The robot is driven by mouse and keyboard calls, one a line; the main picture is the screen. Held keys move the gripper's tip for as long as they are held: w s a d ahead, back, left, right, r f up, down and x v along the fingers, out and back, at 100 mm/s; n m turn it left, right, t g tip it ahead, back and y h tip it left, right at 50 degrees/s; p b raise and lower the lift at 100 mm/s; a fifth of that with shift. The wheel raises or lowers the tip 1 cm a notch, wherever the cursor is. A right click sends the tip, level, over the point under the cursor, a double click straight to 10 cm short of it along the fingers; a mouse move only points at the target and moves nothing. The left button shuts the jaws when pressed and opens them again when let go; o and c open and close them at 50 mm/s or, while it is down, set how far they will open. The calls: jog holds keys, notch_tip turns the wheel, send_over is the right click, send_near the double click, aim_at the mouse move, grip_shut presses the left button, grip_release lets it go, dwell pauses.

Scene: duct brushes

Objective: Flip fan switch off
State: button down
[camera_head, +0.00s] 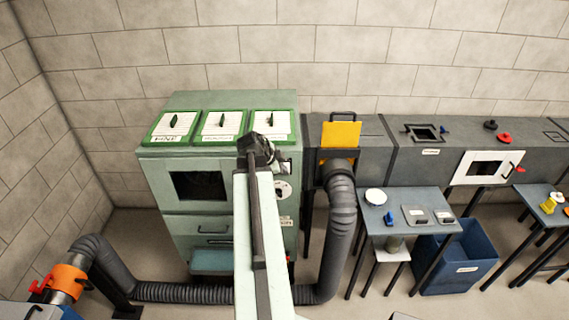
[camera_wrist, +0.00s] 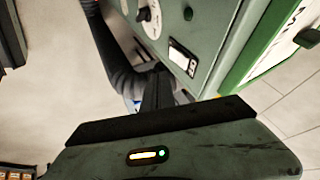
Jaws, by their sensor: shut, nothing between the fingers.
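The green cabinet (camera_head: 205,225) stands at centre left. Its front has a white dial with a dark knob (camera_head: 283,188), also in the wrist view (camera_wrist: 150,20), and a black part in a white frame (camera_wrist: 183,58). I cannot tell which of these is the fan switch, nor its position. My gripper (camera_wrist: 158,80) is shut and empty, its dark fingers pointing toward the cabinet front near the white-framed part; contact cannot be told. In the head view my arm covers part of the cabinet front, and the fingertips are not clear.
A dark flexible hose (camera_head: 342,225) runs beside the cabinet and along the floor to an orange collar (camera_head: 66,282). A small table (camera_head: 408,205) with several parts and a blue bin (camera_head: 460,262) stand at right. Grey ducting (camera_head: 385,150) lines the back wall.

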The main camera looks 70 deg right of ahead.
jog(key=d+r+p+v, duration=0.1)
jog(key=p+v, duration=0.5)
jog(key=v, duration=0.3)
jog(key=shift+w+d+p, duration=0.25)
jog(key=shift+w+p, duration=0.05)
jog(key=shift+w, duration=0.1)
jog(key=shift+r, duration=0.15)
